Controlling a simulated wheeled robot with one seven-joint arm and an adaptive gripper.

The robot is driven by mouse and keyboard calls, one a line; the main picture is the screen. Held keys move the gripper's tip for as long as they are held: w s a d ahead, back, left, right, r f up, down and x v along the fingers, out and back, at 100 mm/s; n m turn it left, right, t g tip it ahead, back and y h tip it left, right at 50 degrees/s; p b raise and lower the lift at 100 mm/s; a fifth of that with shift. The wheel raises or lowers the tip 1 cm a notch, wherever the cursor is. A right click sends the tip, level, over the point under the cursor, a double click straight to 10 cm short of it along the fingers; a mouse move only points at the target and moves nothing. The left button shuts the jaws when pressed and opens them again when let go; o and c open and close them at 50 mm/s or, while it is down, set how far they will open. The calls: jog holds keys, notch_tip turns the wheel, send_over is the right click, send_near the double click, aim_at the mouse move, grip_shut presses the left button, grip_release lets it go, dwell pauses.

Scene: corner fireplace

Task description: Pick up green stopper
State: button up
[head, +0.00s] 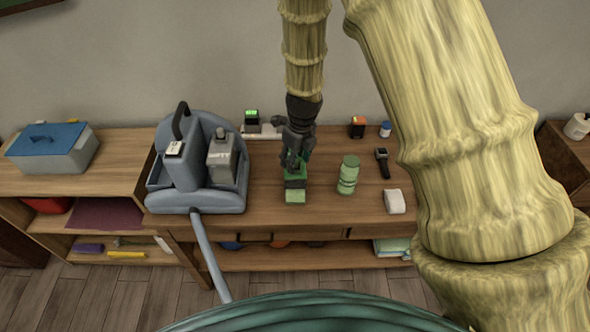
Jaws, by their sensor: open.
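A small green object (295,196), which looks like the green stopper, stands on the wooden table directly below my gripper. It has a lighter green lower front and a darker part above. My gripper (293,170) is dark and points down from above. It is open, with its fingertips at or just over the top of the green object. The fingers hide part of it, and I cannot tell whether they touch it.
A green ribbed cylinder (348,174) stands just right. Farther right are a dark watch (382,163) and a white block (395,201). A blue-grey machine (198,165) with a hose stands left. A device with a green display (252,121) is behind. Table (325,212) is bare in front.

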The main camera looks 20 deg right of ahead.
jog(key=shift+f, duration=0.2)
jog(key=shift+c, duration=0.5)
jog(key=c, duration=0.8)
jog(key=shift+r, duration=0.15)
